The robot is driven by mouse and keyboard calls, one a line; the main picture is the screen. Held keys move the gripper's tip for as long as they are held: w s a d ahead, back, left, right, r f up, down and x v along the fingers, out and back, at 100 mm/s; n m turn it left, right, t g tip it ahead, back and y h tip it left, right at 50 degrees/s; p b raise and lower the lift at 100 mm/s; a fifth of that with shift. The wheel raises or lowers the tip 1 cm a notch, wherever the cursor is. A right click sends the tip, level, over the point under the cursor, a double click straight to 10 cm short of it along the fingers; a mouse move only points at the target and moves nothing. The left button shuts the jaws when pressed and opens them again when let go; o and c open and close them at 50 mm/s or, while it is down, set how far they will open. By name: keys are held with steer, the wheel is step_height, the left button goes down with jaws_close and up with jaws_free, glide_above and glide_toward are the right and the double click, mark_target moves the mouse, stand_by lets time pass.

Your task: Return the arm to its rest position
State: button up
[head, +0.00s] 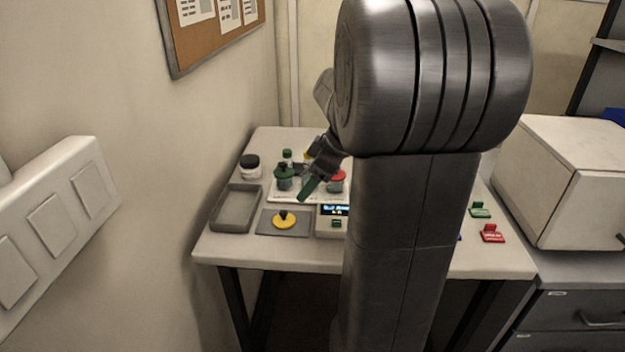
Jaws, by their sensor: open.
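My gripper (308,183) hangs above the white table (225,247), over the middle of the equipment, with a green fingertip pointing down and left. It is open, and I see nothing held in it. My own large grey arm and column fill the centre and hide part of the table. A grey cylinder with a green top (284,177) stands left of the gripper on a white plate. A red-topped cylinder (338,180) stands just right of it, partly hidden by my arm.
A grey tray (235,210), a dark-lidded jar (250,166), a yellow disc with a black knob (285,220) and a display box (333,222) share the table. Green (480,210) and red (492,233) labelled pieces lie at the right. A wall bounds the left; a white box (563,180) stands right.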

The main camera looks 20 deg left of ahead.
mark_target(288, 219)
steer(key=shift+f, duration=0.1)
steer(key=x, duration=1.1)
steer(key=shift+s+a+f, duration=0.1)
steer(key=shift+a+f, duration=0.1)
steer(key=shift+f, duration=0.1)
steer(key=shift+a, duration=0.1)
steer(key=shift+r, duration=1.7)
steer(key=shift+f, duration=0.2)
